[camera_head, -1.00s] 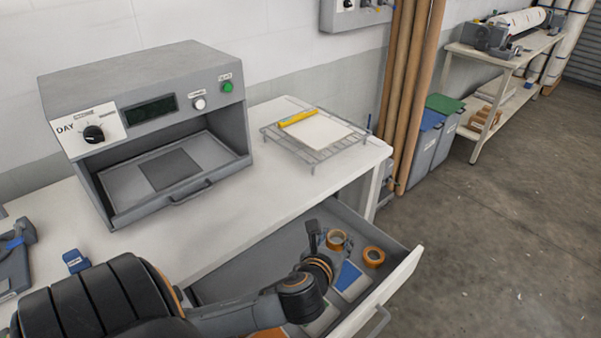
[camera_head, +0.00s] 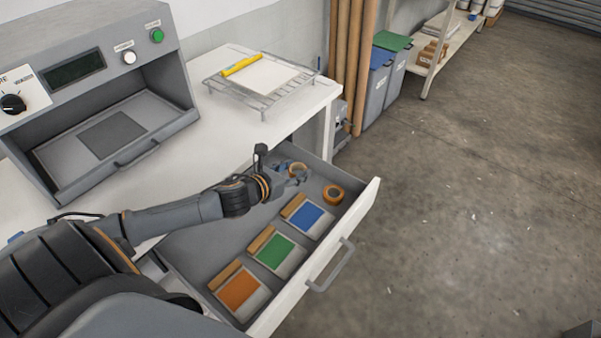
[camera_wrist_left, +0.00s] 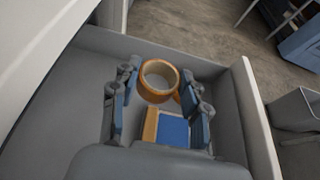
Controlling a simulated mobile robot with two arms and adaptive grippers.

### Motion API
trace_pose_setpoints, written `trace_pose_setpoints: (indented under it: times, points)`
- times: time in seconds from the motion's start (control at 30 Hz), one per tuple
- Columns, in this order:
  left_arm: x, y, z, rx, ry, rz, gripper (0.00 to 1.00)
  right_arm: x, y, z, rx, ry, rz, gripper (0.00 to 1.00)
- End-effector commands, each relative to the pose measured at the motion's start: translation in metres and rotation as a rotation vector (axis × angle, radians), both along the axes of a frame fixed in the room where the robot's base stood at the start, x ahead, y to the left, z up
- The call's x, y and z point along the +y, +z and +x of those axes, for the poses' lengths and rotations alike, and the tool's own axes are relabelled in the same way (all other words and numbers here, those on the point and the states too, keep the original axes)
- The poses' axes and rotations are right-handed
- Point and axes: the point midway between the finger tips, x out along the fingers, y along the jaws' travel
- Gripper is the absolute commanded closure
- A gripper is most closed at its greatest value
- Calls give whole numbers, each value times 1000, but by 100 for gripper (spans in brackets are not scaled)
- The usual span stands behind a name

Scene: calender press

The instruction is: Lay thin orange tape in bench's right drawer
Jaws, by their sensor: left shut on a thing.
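My left gripper (camera_head: 295,174) is inside the open drawer (camera_head: 195,250), near its far end. I cannot tell whether the held roll touches the drawer floor. My right gripper is not in view.
Blue (camera_head: 306,216), green (camera_head: 277,251) and orange (camera_head: 240,289) cards lie in a row in the drawer. The bench top carries a grey machine (camera_head: 100,100) and a wire rack (camera_head: 262,85) with a yellow item. Open floor lies to the right.

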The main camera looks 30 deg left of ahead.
Motion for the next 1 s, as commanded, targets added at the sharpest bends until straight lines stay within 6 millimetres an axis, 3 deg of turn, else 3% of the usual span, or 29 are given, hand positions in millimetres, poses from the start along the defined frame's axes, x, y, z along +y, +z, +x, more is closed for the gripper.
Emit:
trace_pose_setpoints:
  times: [0.1,0.4,0.6,0.8,1.0]
  points:
    - [4,-15,25,0,6,-3,72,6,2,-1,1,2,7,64]
    - [10,-57,57,0,3,0,72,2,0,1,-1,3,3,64]
    - [11,-67,65,0,2,1,72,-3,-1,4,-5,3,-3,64]
    - [11,-93,65,1,2,-2,72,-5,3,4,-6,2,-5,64]
    - [11,-97,65,0,-1,2,72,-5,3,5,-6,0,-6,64]
